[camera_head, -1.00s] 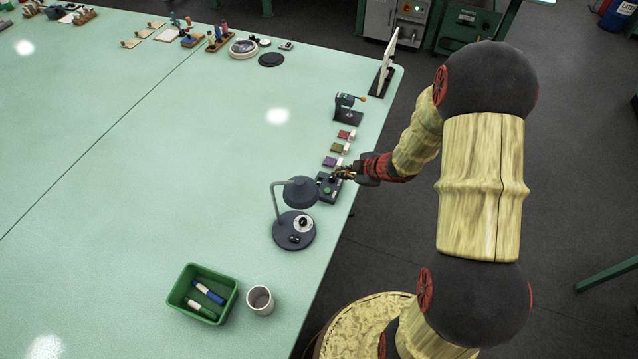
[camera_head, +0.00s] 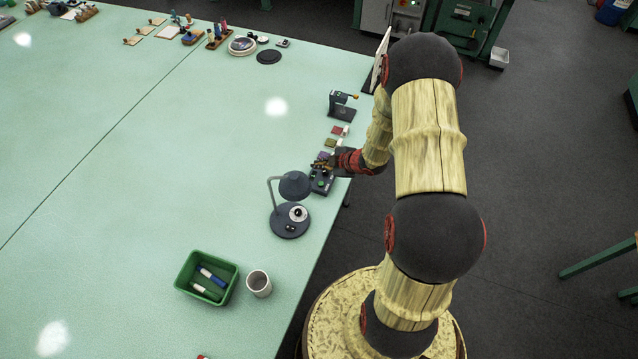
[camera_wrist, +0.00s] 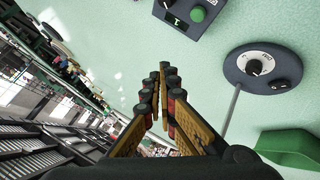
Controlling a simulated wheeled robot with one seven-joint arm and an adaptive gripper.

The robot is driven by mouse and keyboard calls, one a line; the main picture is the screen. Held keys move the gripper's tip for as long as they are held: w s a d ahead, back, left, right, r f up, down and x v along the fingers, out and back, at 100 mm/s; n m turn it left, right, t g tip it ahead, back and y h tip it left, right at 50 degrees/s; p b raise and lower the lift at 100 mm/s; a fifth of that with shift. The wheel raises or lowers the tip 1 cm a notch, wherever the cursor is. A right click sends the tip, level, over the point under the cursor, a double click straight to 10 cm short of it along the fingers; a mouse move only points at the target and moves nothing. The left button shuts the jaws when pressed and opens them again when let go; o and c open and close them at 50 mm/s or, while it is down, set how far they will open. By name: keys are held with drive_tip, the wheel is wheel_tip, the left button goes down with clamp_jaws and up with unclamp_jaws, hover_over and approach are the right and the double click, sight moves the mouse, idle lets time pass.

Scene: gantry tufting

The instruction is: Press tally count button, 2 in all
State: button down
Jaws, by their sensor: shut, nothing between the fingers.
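The tally counter (camera_head: 321,184) is a dark box with a round green button, near the table's right edge. In the wrist view it shows at the top, with the green button (camera_wrist: 198,14) and a small green display that seems to read 1. My gripper (camera_head: 322,164) is shut and empty, close to the counter's far end in the head view. In the wrist view the shut fingertips (camera_wrist: 163,68) appear apart from the button, with table surface between them. The head view does not clearly show the gap in height.
A dark desk lamp (camera_head: 290,222) with a dial stands just nearer than the counter; its base (camera_wrist: 262,70) shows in the wrist view. Small coloured blocks (camera_head: 336,137) and a dark stand (camera_head: 342,108) lie beyond. A green bin (camera_head: 207,276) and cup (camera_head: 259,283) stand nearer.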

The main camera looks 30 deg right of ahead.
sight(320, 185)
wheel_tip(320, 185, down, 9)
drive_tip(key=b, duration=0.7)
drive_tip(key=shift+r, duration=0.1)
idle(1.4)
drive_tip(key=shift+f+b, duration=0.35)
drive_tip(key=shift+f, duration=0.05)
drive_tip(key=shift+f+b, duration=0.35)
drive_tip(key=shift+f, duration=0.15)
idle(0.5)
drive_tip(key=shift+r, duration=0.2)
drive_tip(key=shift+r+p, duration=0.75)
